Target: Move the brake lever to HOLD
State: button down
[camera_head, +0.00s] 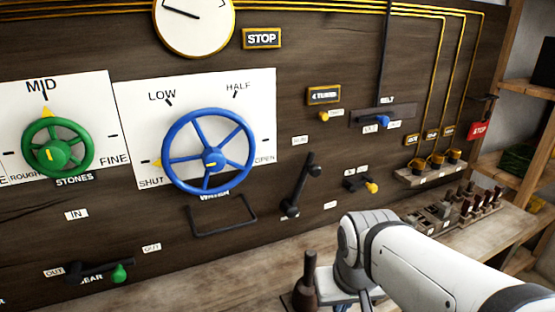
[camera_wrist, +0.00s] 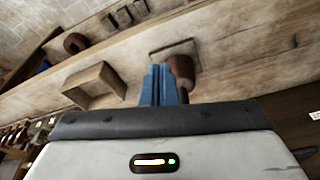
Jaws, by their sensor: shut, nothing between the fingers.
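A black lever (camera_head: 299,186) stands on the dark wooden panel, right of the blue wheel, and is probably the brake lever. It leans with its top to the right. A small white label (camera_head: 300,141) is above it and another (camera_head: 330,205) is to its lower right; both are too small to read. My gripper (camera_wrist: 164,84) shows in the wrist view with its blue fingers shut together and empty. It is apart from the black lever, over the bench area, beside a brown round handle (camera_wrist: 182,70). In the head view my arm hides the fingers.
The blue wheel (camera_head: 208,151) and a black bracket (camera_head: 222,216) are left of the lever. A yellow-tipped lever (camera_head: 361,185) and the blue-knobbed belt lever (camera_head: 383,120) are to the right. A brown upright handle (camera_head: 306,283) stands on the bench below. An open wooden box (camera_wrist: 95,85) shows in the wrist view.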

jog(key=w+a+r+n+t+h+p, duration=0.1)
jog(key=w+a+r+n+t, duration=0.1)
jog(key=w+r, duration=0.8)
jog(key=w+a+r+n+t+h+p, duration=0.1)
jog(key=w+a+r, duration=0.4)
jog(key=w+r, duration=0.6)
jog(key=shift+n+t, duration=0.5)
jog(key=shift+n, duration=0.6)
jog(key=shift+w+d, duration=0.1)
jog(key=w+d+f+p, duration=0.2)
jog(key=w+d+f, duration=0.3)
jog(key=w+f, duration=0.2)
notch_tip(320, 180, down, 2)
jog(key=shift+w, duration=0.2)
jog(key=shift+d, duration=0.1)
